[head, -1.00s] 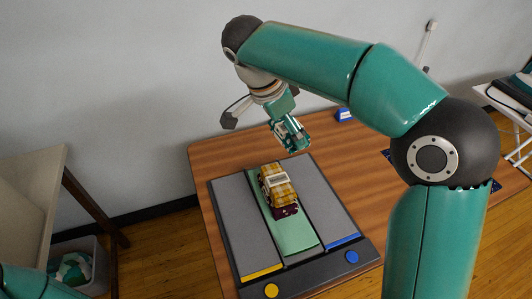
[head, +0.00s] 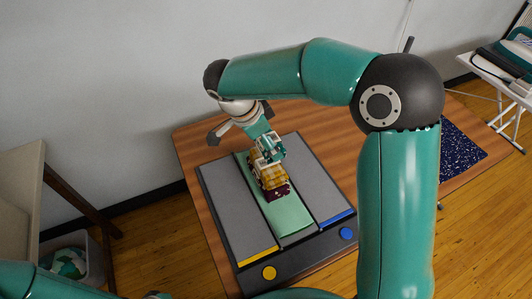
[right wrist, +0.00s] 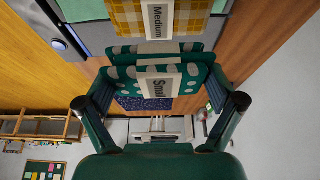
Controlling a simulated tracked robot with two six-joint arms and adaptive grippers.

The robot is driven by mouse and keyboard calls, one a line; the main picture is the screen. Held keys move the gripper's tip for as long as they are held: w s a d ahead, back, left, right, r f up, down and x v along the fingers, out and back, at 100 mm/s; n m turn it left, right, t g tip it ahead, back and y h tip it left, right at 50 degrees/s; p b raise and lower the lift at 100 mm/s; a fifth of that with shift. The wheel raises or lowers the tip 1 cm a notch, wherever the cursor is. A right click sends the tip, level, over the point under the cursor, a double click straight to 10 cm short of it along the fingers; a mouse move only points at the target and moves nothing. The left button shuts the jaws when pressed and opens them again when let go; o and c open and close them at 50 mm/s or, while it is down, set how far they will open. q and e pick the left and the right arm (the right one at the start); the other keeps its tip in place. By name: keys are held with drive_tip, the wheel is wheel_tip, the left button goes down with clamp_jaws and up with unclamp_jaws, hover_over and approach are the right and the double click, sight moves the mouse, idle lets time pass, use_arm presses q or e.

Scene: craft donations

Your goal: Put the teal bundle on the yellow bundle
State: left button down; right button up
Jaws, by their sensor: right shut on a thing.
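The teal bundle (right wrist: 152,78), with white dots and a "Small" label, is between the fingers of my right gripper (head: 268,150). The gripper is shut on it. The yellow checked bundle (head: 271,178), labelled "Medium" in the right wrist view (right wrist: 190,17), lies on a dark maroon bundle (head: 278,192) on the green middle strip of the board. My right gripper and the teal bundle are at the far end of the yellow bundle, close to it in the head view; I cannot tell whether they touch. My left gripper is out of view.
The grey board (head: 222,210) has grey lanes either side of the green strip (head: 287,217), with yellow and blue buttons at the front. A dark speckled mat (head: 460,152) lies on the wooden table's right. A bin (head: 72,262) stands on the floor at left.

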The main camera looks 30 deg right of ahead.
drive_tip(key=shift+f, duration=2.6)
drive_tip(key=shift+f, duration=0.1)
drive_tip(key=o, duration=0.8)
drive_tip(key=v, duration=1.2)
drive_tip(key=shift+s, duration=0.1)
